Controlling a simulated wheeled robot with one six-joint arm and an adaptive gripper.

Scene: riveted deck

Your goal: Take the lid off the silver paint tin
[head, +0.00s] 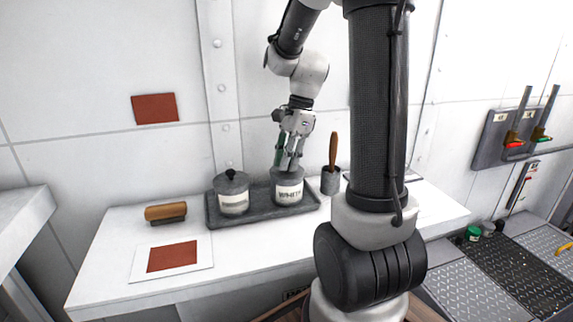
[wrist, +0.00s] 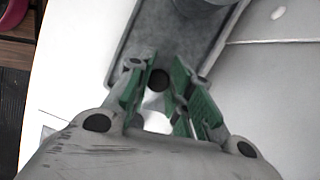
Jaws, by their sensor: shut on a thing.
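Two grey metal tins stand upright in a dark tray. The right tin (head: 289,190) has a white label reading WHITE. The left tin (head: 233,197) has a pale label too small to read and a lid with a black knob (head: 231,173). My gripper (head: 287,163) points down over the right tin. In the wrist view its green-padded fingers (wrist: 160,92) are shut on a small dark round knob (wrist: 158,78). The fingers hide most of the lid under it. I cannot tell whether this lid rests on the tin.
The tray (head: 262,217) sits on a white bench (head: 240,249). A cup (head: 331,182) with a wooden-handled tool stands close right of it. A brown-handled block (head: 165,212) and a card with a red patch (head: 172,258) lie left. Bare bench shows in front of the tray.

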